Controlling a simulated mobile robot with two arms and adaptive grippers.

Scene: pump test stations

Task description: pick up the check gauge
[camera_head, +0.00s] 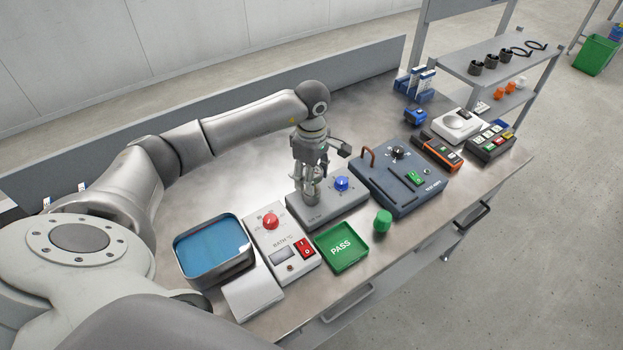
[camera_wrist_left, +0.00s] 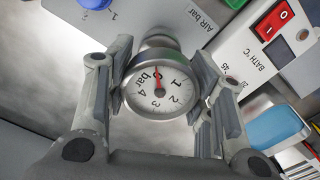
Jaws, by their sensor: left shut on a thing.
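The check gauge (camera_wrist_left: 158,88) is a round silver pressure gauge with a white dial marked in bar and a red needle near 0. It sits between the two fingers of my left gripper (camera_wrist_left: 160,95), which is shut on it. In the head view my left gripper (camera_head: 312,180) points down over the grey air station (camera_head: 327,212), with the gauge mostly hidden by the fingers. A narrower silver part of the gauge points toward the station; I cannot tell whether it touches it. My right gripper is not in view.
A blue knob (camera_head: 341,183) stands close right of the gripper. The bath controller (camera_head: 282,245), a water bath (camera_head: 212,250), a green PASS tray (camera_head: 342,247) and a green knob-like piece (camera_head: 382,221) are in front. A blue-grey test unit (camera_head: 400,180) stands to the right.

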